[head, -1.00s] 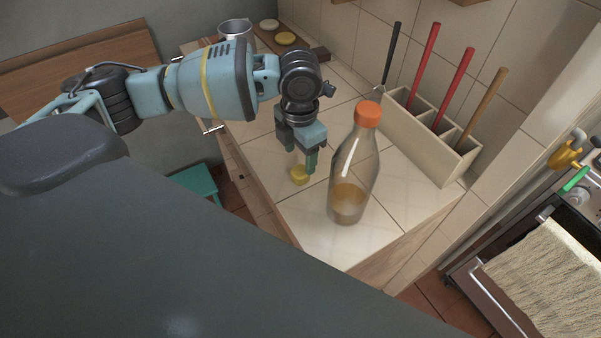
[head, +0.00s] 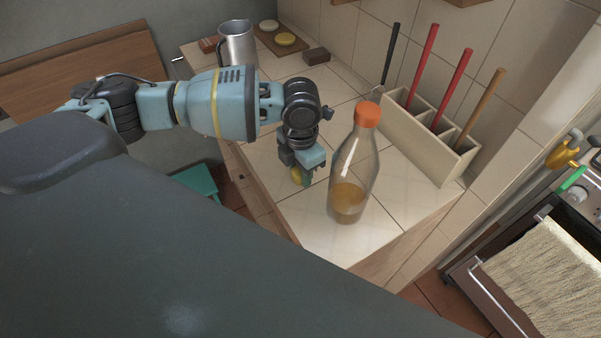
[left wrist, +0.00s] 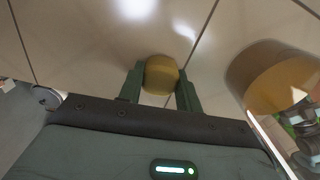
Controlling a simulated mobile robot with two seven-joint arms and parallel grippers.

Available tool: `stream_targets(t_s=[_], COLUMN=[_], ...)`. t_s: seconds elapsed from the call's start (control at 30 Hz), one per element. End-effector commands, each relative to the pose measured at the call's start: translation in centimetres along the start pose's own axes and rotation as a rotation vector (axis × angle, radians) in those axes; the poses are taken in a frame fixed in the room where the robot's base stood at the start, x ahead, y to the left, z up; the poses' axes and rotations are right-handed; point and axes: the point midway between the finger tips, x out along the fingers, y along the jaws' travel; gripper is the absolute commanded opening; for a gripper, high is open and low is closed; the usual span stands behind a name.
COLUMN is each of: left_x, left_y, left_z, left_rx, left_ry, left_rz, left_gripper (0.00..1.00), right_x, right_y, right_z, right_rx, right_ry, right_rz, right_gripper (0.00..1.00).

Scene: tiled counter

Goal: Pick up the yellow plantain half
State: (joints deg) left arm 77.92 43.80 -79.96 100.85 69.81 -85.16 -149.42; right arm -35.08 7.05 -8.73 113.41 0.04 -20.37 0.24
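The yellow plantain half (head: 296,176) sits on the tiled counter, partly hidden by my left gripper in the head view. My left gripper (head: 303,178) points down over it, low at the counter. In the left wrist view the plantain half (left wrist: 161,74) is between the two dark green fingers (left wrist: 161,85), one on each side, with no clear gap on either side. The fingers look shut on it. It shows no clear lift off the tiles. My right gripper is not in view.
A glass bottle (head: 350,175) with an orange cap stands close right of my left gripper. Behind it is a holder (head: 422,140) with several long-handled tools. A metal mug (head: 238,48) and a board (head: 268,34) with yellow pieces are at the back. The front tiles are clear.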

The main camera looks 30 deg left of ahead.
Motion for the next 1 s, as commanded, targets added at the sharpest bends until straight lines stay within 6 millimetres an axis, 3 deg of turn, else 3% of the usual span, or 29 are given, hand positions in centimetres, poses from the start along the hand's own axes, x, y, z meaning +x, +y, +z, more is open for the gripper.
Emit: stream_targets(t_s=[0.1, 0.37, 0.8, 1.0], left_x=[0.0, -0.4, -7.6, -9.7], left_y=[0.0, 0.0, 0.0, 0.0], left_z=[0.0, 0.1, 0.1, 0.1], left_rx=[0.0, 0.0, 0.0, 0.001], left_ry=[-0.001, -0.002, -0.003, -0.002], left_rz=[0.0, 0.0, 0.001, -0.001], left_gripper=[0.12, 0.12, 0.12, 0.12], right_x=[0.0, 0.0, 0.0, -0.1], right_y=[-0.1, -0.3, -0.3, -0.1], right_z=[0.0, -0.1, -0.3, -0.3], right_rx=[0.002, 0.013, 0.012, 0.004], right_ry=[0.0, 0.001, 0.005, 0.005], right_rz=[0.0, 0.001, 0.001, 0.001], right_gripper=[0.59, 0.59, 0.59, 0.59])
